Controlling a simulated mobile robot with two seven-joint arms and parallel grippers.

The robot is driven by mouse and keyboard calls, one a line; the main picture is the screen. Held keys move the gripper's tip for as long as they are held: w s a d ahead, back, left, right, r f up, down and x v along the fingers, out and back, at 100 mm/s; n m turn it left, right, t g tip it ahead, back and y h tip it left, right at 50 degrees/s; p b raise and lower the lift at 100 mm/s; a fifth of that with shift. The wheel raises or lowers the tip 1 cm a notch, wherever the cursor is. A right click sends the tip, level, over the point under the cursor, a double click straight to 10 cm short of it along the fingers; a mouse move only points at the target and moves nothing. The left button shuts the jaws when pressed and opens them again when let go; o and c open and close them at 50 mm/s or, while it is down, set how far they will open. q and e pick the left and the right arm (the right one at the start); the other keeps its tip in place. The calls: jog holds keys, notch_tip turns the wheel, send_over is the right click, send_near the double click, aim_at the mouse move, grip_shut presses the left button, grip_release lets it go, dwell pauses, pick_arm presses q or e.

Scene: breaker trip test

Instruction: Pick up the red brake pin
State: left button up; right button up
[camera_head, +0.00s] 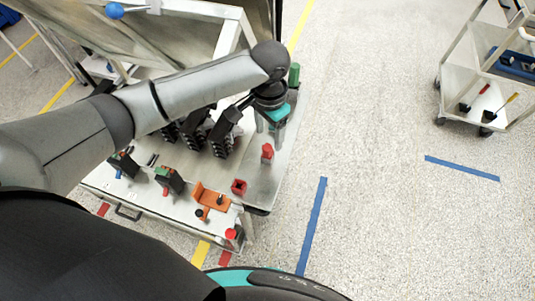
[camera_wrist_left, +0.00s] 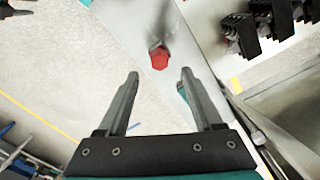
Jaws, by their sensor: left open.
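The red brake pin (camera_head: 267,152) stands on the grey table top near its right edge. In the left wrist view its red head (camera_wrist_left: 159,58) shows ahead of the fingertips, roughly centred between them. My left gripper (camera_head: 272,129) is above and just behind the pin in the head view, partly covered by its own wrist. In the left wrist view my left gripper (camera_wrist_left: 159,76) has its two fingers spread apart with nothing between them. My right gripper is not in view.
A red square block (camera_head: 239,187) and an orange bracket (camera_head: 211,198) sit toward the table's front. Black breakers (camera_head: 222,135) stand left of the gripper. A red knob (camera_head: 231,233) is at the front corner. A cart (camera_head: 485,85) stands far right; floor between is clear.

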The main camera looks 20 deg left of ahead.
aim_at(268, 147)
pick_arm(q)
notch_tip(268, 147, down, 5)
jog(key=shift+s+f, duration=0.1)
jog(key=shift+f, duration=0.05)
grip_shut()
dwell(0.6)
dwell(0.9)
